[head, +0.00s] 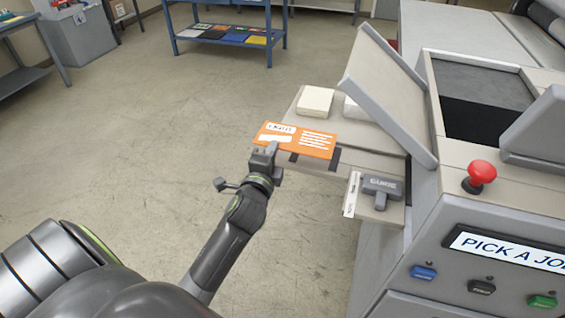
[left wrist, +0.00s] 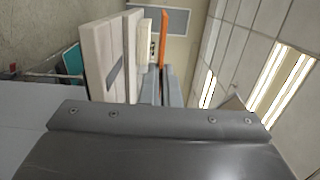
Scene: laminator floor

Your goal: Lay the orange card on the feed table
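The orange card (head: 312,141), printed with the word LIGHT and white lines, is over the near left part of the pale feed table (head: 368,137). My left gripper (head: 264,153) is shut on the card's near left edge. In the left wrist view the orange card (left wrist: 163,38) shows edge-on, gripped between the fingers (left wrist: 161,84). A narrow gap appears between it and the feed table (left wrist: 98,55), so it seems held level just above the top. The card hides part of the table's front edge. My right gripper is in neither view.
A cream block (head: 315,101) stands on the table behind the card, with a white item (head: 354,109) beside it. A tilted grey panel (head: 385,90) rises to the right. A grey GUIDE handle (head: 381,188) sits below. A red button (head: 480,176) is on the machine.

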